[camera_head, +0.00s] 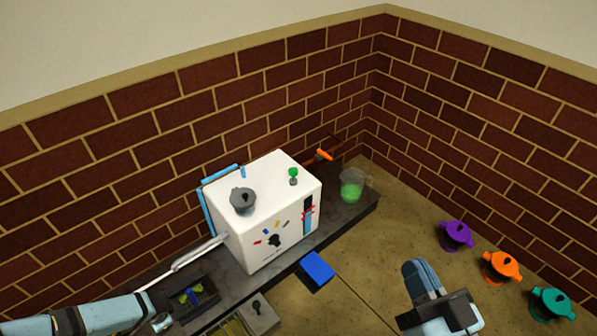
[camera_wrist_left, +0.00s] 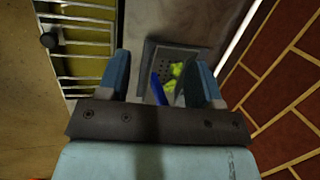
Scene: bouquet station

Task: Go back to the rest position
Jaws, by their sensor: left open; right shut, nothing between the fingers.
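My right gripper (camera_head: 416,270) is in the lower right of the head view. Its blue fingers are shut together with nothing between them, and it hangs over the tan worktop. My left arm comes in at the lower left of the head view, and the left gripper (camera_head: 163,322) shows only in part there, near a dark tray (camera_head: 208,303). In the left wrist view the left gripper (camera_wrist_left: 162,78) is open, its two blue fingers apart. The tray (camera_wrist_left: 150,55), with green and blue pieces in it, shows between and beyond them. Nothing is gripped.
A white box machine (camera_head: 235,240) with a grey knob (camera_head: 243,200) stands on a dark counter by the brick walls. A cup of green liquid (camera_head: 352,185) and a blue block (camera_head: 317,268) are nearby. Purple (camera_head: 456,235), orange (camera_head: 502,266) and teal (camera_head: 552,303) pots stand at right.

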